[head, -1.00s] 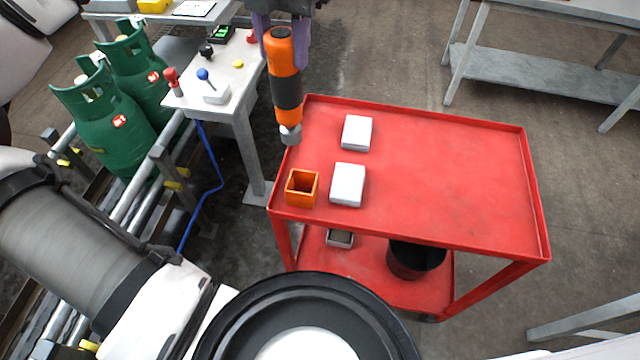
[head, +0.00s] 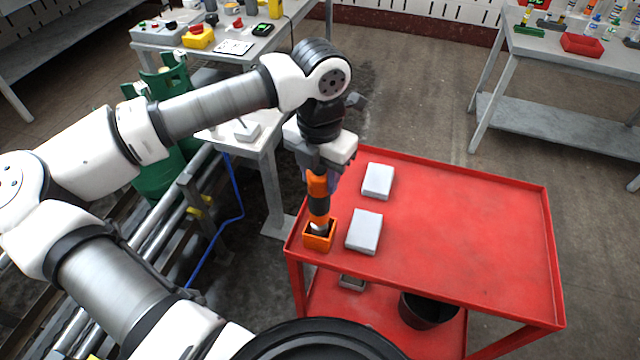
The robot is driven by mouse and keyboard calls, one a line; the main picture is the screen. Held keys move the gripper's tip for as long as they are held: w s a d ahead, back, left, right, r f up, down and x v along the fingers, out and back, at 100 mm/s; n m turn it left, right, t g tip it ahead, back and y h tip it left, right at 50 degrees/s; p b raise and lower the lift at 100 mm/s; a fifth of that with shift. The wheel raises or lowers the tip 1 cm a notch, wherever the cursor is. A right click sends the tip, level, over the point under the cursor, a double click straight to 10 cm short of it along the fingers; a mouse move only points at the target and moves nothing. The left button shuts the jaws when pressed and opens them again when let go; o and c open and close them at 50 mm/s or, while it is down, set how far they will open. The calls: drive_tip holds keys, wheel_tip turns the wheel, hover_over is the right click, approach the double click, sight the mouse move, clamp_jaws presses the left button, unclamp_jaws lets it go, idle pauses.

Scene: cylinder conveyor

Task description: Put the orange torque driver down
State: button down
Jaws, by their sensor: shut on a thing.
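The orange and black torque driver (head: 318,194) hangs upright in my gripper (head: 322,176), which is shut on its upper part. The driver's metal lower end is at the mouth of the small orange square holder (head: 319,241). It appears to be inside the opening, but I cannot tell how deep or whether it touches the bottom. The holder stands on the left front corner of the red cart's top (head: 455,230).
Two white boxes (head: 365,231) (head: 377,181) lie on the cart just right of the holder. The cart's right side is bare. A raised rim edges the top. A grey table (head: 262,150) and green cylinders (head: 155,170) stand to the left.

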sight(319, 204)
drive_tip(key=shift+f+p, duration=0.4)
drive_tip(key=shift+f, duration=1.6)
drive_tip(key=shift+f+b, duration=0.25)
drive_tip(key=shift+b, duration=0.1)
drive_tip(key=c, duration=0.9)
unclamp_jaws()
drive_tip(key=shift+r, duration=0.1)
drive_tip(key=shift+r, duration=0.1)
